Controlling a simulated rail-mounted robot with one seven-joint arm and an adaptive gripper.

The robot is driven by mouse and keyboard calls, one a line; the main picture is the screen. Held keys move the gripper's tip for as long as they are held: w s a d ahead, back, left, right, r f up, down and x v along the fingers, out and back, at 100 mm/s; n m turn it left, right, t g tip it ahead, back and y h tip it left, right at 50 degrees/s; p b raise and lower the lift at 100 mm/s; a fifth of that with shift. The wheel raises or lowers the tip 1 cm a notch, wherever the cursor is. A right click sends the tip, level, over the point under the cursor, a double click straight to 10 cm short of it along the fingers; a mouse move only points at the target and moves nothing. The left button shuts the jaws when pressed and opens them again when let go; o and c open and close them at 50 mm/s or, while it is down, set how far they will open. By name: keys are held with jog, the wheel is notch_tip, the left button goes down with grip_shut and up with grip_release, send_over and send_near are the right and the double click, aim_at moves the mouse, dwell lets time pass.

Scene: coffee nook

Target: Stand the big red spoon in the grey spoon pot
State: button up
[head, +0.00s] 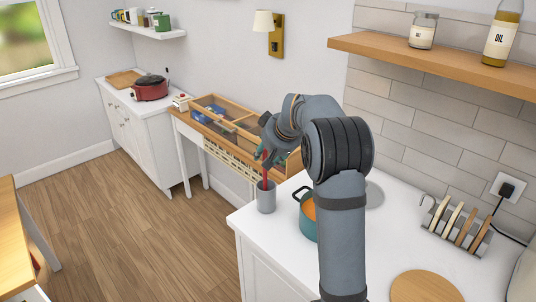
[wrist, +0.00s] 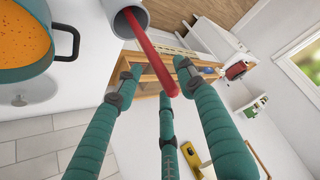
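The big red spoon (head: 265,173) stands in the grey spoon pot (head: 266,199) on the white counter, its upper part sticking out above the rim. In the wrist view the spoon (wrist: 151,50) runs out of the pot's mouth, with the pot (wrist: 143,9) at the top edge. The end inside the pot is hidden. My gripper (head: 267,154) is just above the pot, around the spoon's upper end. In the wrist view the teal fingers (wrist: 160,82) are spread, with gaps between them and the spoon.
A teal pot of orange soup (head: 307,212) stands right beside the spoon pot. A toast rack (head: 455,226) and a round wooden board (head: 424,287) are further right on the counter. A wooden organiser (head: 225,125) is behind. The wooden shelf (head: 430,63) hangs above right.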

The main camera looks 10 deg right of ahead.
jog(key=v, duration=1.1)
jog(key=shift+s+r, duration=0.25)
jog(key=shift+f, duration=0.1)
jog(key=w+r+p+x, duration=0.1)
jog(key=p+x, duration=0.2)
jog(key=x, duration=0.6)
jog(key=shift+w+p, duration=0.3)
jog(key=shift+w, duration=0.2)
jog(key=shift+a, duration=0.1)
